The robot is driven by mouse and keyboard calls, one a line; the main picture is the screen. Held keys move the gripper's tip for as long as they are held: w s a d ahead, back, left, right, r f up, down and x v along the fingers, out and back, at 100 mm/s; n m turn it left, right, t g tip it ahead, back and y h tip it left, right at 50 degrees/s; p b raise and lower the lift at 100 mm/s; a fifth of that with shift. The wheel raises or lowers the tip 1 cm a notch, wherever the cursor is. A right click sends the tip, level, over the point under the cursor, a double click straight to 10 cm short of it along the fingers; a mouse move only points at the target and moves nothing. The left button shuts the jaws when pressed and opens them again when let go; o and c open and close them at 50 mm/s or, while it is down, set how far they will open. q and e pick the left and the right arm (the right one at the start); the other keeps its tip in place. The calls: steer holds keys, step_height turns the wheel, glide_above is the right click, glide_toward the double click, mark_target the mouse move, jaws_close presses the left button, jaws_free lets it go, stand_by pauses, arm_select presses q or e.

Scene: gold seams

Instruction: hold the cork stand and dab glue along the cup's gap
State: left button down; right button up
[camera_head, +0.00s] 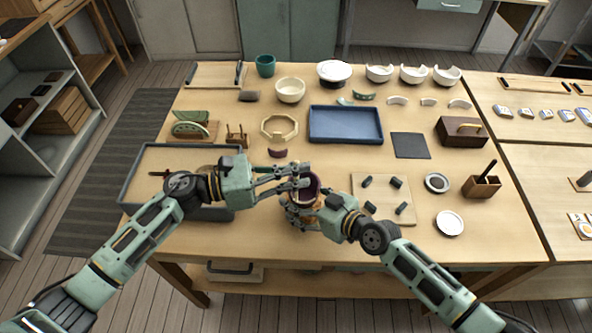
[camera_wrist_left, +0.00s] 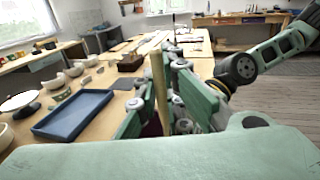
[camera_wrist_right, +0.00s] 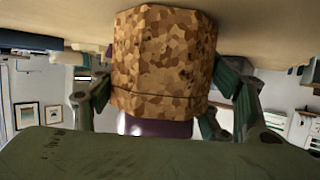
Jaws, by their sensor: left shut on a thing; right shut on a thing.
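The cork stand (camera_wrist_right: 163,60) is a speckled brown block between the fingers of my right gripper (camera_head: 303,212), which is shut on it. The dark purple cup (camera_head: 309,186) is on the stand; part of it also shows in the right wrist view (camera_wrist_right: 155,127). The cup's gap cannot be made out. My left gripper (camera_head: 303,176) is at the cup's rim, shut on a thin wooden stick (camera_wrist_left: 159,88) that stands nearly upright in the left wrist view. The stick's tip is hidden, so I cannot tell whether it touches the cup.
A maroon piece (camera_head: 277,153) lies behind the cup. A blue tray (camera_head: 345,140) lies farther back. A board with dark blocks (camera_head: 383,211) and a white dish (camera_head: 450,223) are to the right. A grey-rimmed tray (camera_head: 135,180) is to the left.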

arm_select(q)
steer(key=shift+r, duration=0.2)
steer(key=shift+d, duration=0.1)
steer(key=shift+s+d+r, duration=0.15)
steer(key=shift+s+d, duration=0.05)
steer(key=shift+d, duration=0.75)
steer(key=shift+f, duration=0.35)
stand_by(0.7)
steer(key=shift+r, duration=0.2)
steer(key=shift+d, duration=0.1)
steer(key=shift+x, duration=0.9)
